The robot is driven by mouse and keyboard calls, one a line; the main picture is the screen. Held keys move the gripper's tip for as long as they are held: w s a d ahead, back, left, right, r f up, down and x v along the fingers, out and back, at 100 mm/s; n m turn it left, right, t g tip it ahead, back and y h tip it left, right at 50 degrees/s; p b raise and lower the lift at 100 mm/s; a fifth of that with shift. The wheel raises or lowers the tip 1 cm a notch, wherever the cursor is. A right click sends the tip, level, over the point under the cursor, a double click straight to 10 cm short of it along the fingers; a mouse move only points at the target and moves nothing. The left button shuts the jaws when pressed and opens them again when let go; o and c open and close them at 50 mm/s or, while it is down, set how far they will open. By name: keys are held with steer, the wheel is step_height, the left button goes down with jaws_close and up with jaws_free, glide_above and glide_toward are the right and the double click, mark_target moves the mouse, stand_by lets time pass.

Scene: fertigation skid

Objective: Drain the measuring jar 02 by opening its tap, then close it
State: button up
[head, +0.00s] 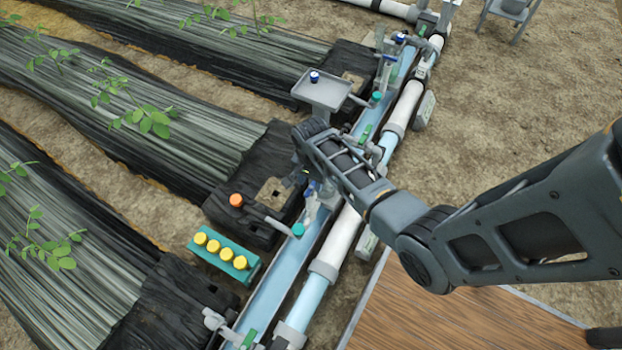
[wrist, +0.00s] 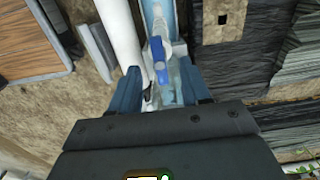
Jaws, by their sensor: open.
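A blue tap handle (wrist: 160,72) on a pale grey fitting shows in the wrist view, between my fingers as seen from there. A clear, pale part (wrist: 176,88), which looks like the measuring jar, stands close by it. No number is readable on it. My gripper (wrist: 160,66) is open, with one finger on each side of the handle. I cannot tell whether either finger touches it. In the head view my gripper (head: 308,186) points down over the channel at the middle, and my arm hides much of the jar and tap.
A light blue channel (head: 268,291) and a white pipe (head: 339,236) run alongside. A green rack with yellow caps (head: 241,273), an orange cap (head: 236,200) and a grey tray (head: 322,92) are near. Another blue-topped fitting (head: 399,38) stands farther back. A wooden deck (head: 440,315) lies right.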

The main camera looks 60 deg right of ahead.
mark_target(311, 187)
stand_by(0.3)
steer(key=shift+f+b, duration=1.6)
steer(key=shift+f, duration=0.7)
steer(key=shift+c, duration=0.5)
jaws_close()
